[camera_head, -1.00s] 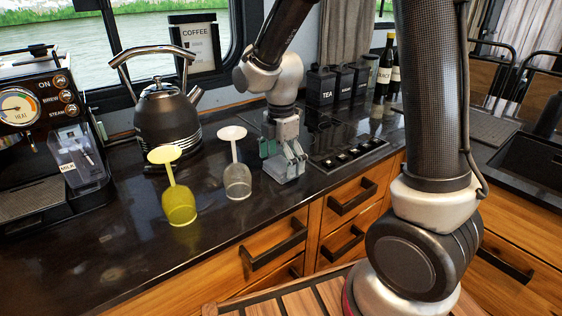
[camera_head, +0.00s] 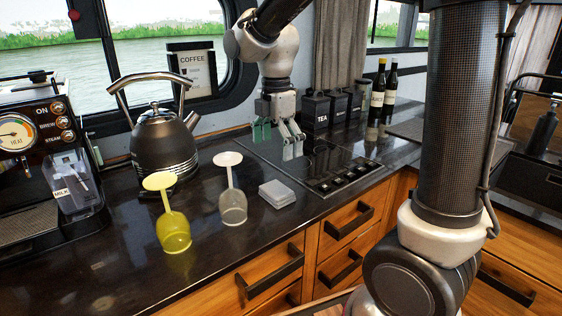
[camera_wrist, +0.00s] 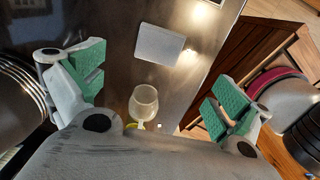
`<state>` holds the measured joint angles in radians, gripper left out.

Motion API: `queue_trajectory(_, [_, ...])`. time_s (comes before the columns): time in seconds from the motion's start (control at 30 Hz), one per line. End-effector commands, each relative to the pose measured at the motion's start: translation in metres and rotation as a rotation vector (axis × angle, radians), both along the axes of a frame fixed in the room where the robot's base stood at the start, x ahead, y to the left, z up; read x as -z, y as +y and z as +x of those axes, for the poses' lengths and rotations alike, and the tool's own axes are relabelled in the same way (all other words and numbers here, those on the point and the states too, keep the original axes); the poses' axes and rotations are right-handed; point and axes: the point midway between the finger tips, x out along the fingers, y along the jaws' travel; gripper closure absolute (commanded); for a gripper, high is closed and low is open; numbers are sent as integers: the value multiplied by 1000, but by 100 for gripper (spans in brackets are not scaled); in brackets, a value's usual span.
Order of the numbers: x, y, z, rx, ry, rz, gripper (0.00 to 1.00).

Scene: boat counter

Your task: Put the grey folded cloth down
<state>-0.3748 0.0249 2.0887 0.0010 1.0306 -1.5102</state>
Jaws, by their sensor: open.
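The grey folded cloth (camera_head: 277,193) lies flat on the dark counter, to the right of the clear upside-down glass. It also shows in the wrist view as a pale square (camera_wrist: 159,45) on the counter. My gripper (camera_head: 279,141) is open and empty, above and behind the cloth over the hob area. In the wrist view its green-padded fingers (camera_wrist: 158,86) are spread wide, with nothing between them touching the pads.
An upside-down clear glass (camera_head: 232,190) stands just left of the cloth, and a yellow one (camera_head: 172,225) stands further left. A kettle (camera_head: 163,140) and a coffee machine (camera_head: 40,150) are behind and left. The hob (camera_head: 335,165) is right of the cloth. The front left counter is clear.

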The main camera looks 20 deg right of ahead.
Motion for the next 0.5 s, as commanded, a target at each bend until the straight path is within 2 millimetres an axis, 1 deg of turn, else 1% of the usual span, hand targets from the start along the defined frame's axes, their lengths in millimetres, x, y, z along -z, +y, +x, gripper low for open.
queue_trajectory(0.17, [-7, -2, -1, 14, -4, 1, 0])
queue_trajectory(0.27, [-16, -16, -12, 129, -28, 12, 0])
queue_trajectory(0.37, [-33, -46, -37, 398, -79, 41, 0])
queue_trajectory(0.4, [-40, -61, -51, 539, -103, 59, 0])
queue_trajectory(0.47, [-48, -82, -76, 766, -139, 93, 0])
queue_trajectory(0.5, [-52, -94, -92, 919, -162, 119, 0])
